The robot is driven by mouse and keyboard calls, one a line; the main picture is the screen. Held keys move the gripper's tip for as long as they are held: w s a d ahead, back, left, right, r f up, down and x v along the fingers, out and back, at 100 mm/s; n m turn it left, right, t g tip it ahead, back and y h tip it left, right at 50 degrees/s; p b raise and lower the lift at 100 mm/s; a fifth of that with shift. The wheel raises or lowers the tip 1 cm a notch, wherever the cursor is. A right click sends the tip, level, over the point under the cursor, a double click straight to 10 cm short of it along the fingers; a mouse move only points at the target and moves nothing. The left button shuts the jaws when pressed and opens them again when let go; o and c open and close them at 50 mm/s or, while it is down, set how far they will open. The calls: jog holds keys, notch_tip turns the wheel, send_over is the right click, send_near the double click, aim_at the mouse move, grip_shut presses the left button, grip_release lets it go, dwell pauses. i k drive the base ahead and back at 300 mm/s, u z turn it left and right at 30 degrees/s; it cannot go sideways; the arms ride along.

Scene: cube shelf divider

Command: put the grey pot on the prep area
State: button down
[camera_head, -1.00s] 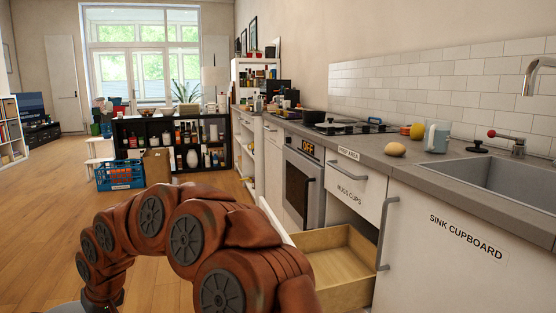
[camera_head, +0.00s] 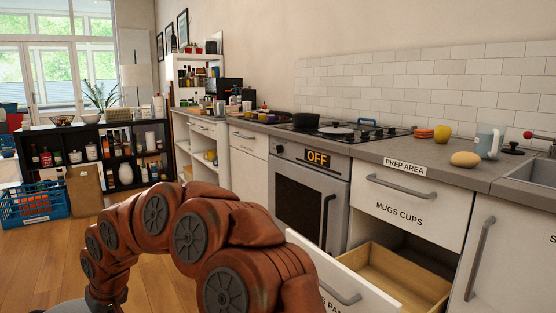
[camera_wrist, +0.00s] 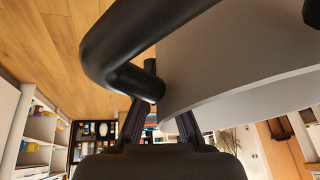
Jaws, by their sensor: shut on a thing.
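The prep area (camera_head: 435,152) is the grey counter stretch above the "PREP AREA" label (camera_head: 404,166), right of the hob. Its front part looks bare.
An open wooden drawer (camera_head: 395,280) juts out below the mugs drawer (camera_head: 405,208). A dark pan (camera_head: 305,120) sits on the hob (camera_head: 345,132).

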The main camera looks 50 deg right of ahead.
aim_at(411, 151)
jog(key=z, duration=0.65)
jog(key=i, duration=0.95)
jog(key=z, duration=1.35)
jog(key=i, duration=0.4)
jog(key=z, duration=0.25)
